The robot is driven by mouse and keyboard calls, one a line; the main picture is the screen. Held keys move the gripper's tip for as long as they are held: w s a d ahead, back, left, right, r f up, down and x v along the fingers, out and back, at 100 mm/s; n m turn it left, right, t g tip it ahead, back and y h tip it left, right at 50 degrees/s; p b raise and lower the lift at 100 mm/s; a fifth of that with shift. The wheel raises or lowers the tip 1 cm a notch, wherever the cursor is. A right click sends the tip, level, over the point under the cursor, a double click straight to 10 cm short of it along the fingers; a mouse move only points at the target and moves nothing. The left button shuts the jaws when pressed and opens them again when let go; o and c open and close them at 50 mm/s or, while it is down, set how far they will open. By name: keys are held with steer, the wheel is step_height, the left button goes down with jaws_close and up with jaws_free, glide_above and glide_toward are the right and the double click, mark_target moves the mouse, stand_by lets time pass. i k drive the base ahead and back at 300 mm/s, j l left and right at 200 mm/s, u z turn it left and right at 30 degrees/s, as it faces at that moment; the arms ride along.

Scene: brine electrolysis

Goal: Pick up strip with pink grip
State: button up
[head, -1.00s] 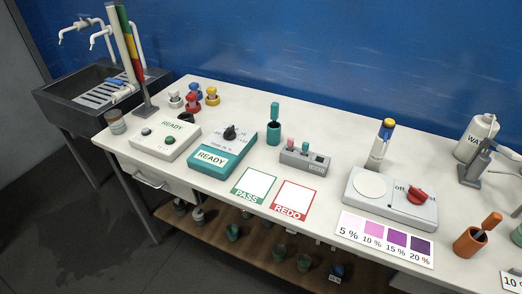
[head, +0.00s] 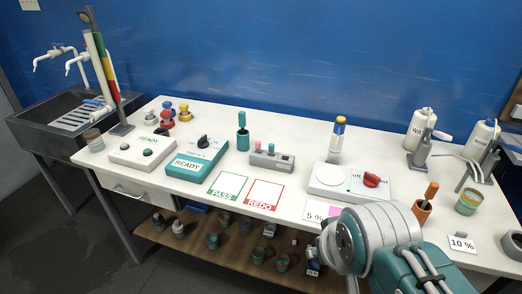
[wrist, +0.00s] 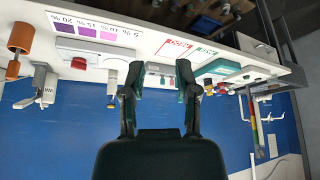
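The strip with the pink grip (head: 257,145) stands upright in a small grey holder block (head: 285,162) near the middle of the bench; only its grip shows. A teal grip (head: 271,148) stands beside it in the same block. In the wrist view, which is upside down, my gripper (wrist: 159,82) has its two dark fingers spread apart with nothing between them. The grey block (wrist: 160,69) shows small beyond the fingers, well away from them. My arm shows at the lower right of the head view; its fingertips are not visible there.
A teal cup with a tool (head: 242,140) stands left of the block, and a teal READY device (head: 196,160) farther left. PASS (head: 225,187) and REDO (head: 265,195) cards lie in front. Right are a white device with a red knob (head: 347,182) and a yellow-blue-topped bottle (head: 336,142).

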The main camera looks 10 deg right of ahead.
mark_target(258, 144)
steer(key=i+j+z, duration=0.15)
steer(key=i+j, duration=0.15)
steer(key=i+j+z, duration=0.1)
steer(key=i+j, duration=0.15)
steer(key=j, duration=0.2)
steer(key=i+j+z, duration=0.15)
steer(key=j, duration=0.25)
steer(key=i+j+z, duration=0.1)
steer(key=i+j, duration=0.2)
steer(key=j, duration=0.15)
